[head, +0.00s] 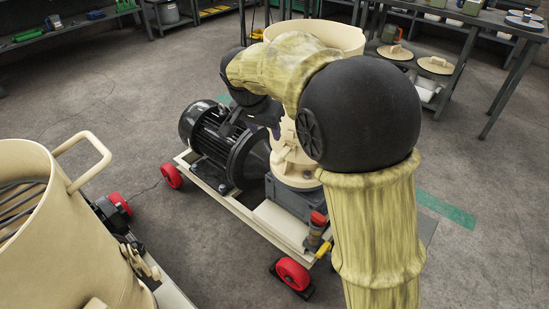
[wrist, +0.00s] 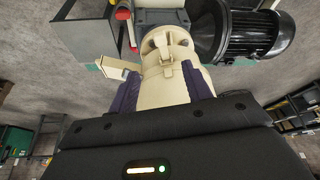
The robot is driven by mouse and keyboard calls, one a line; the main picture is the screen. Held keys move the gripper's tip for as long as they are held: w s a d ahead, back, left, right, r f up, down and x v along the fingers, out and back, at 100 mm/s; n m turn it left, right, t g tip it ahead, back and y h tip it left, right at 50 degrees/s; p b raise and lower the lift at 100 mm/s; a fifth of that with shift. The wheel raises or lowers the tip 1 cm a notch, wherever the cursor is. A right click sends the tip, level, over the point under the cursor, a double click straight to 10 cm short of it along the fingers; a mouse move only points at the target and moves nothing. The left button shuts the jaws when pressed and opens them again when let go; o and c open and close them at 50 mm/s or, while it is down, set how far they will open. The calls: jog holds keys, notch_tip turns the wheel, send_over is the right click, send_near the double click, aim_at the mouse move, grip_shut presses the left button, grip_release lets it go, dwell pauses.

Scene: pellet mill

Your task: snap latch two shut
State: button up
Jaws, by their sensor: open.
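The cream pellet mill (head: 300,172) stands on a wheeled frame in the middle of the head view, partly hidden by my arm. In the wrist view a cream latch (wrist: 160,48) sits on the side of the mill's cylinder. I cannot tell its number, or whether it is fully shut. My gripper (wrist: 162,86) is open, with its dark purple fingers on either side of the cream cylinder, just short of the latch. Nothing is held between them. In the head view my gripper (head: 274,128) is mostly hidden behind my arm.
A black motor (head: 222,138) sits beside the mill on the frame; it also shows in the wrist view (wrist: 258,36). A red-topped, yellow-handled fitting (head: 318,232) stands at the frame's near end. Another cream machine (head: 70,250) stands at lower left. Benches line the back.

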aim_at(275, 158)
jog(key=b+x, duration=0.3)
jog(key=x, duration=1.3)
jog(key=shift+b, duration=0.3)
jog(key=shift+s, duration=0.1)
grip_shut()
